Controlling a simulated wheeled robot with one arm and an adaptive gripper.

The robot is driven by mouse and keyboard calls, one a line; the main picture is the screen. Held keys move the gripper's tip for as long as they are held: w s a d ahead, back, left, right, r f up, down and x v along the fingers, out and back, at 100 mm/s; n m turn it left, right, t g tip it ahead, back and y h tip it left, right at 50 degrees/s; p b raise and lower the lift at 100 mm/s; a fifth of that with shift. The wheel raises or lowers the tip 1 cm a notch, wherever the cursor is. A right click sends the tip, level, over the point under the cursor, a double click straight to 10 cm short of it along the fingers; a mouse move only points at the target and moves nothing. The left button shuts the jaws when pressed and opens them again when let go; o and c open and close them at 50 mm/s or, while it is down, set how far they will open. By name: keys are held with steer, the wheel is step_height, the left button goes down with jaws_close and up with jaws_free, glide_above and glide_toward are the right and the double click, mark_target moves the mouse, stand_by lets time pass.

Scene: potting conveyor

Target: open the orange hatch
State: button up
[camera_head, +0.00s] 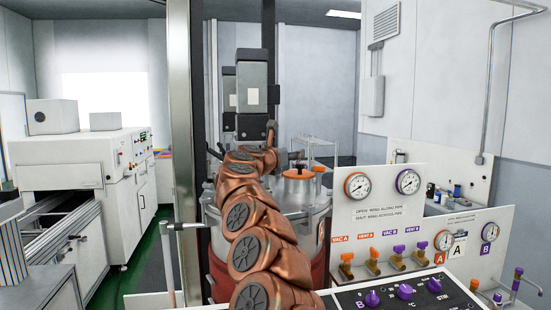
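The orange hatch (298,174) is a small round orange cover on the metal lid of a large vessel (311,225). It looks closed and lies flat, with a dark fitting above it. A smaller orange part (320,170) sits just right of it. My copper-coloured arm rises from the bottom centre and covers the left part of the vessel. The arm's far end is left of the hatch, at the vessel's top. My gripper's fingers cannot be made out there among the dark parts, so I cannot tell whether they are open or touch anything.
Grey motor housings (252,85) stand above the vessel beside a thick metal post (181,150). A panel with gauges (358,186) and orange and purple valves is at right. A knobbed black control panel (405,293) is in front. A white machine (80,160) with a conveyor stands left.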

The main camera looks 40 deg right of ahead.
steer(key=v, duration=0.9)
steer(key=shift+a, duration=0.1)
stand_by(0.7)
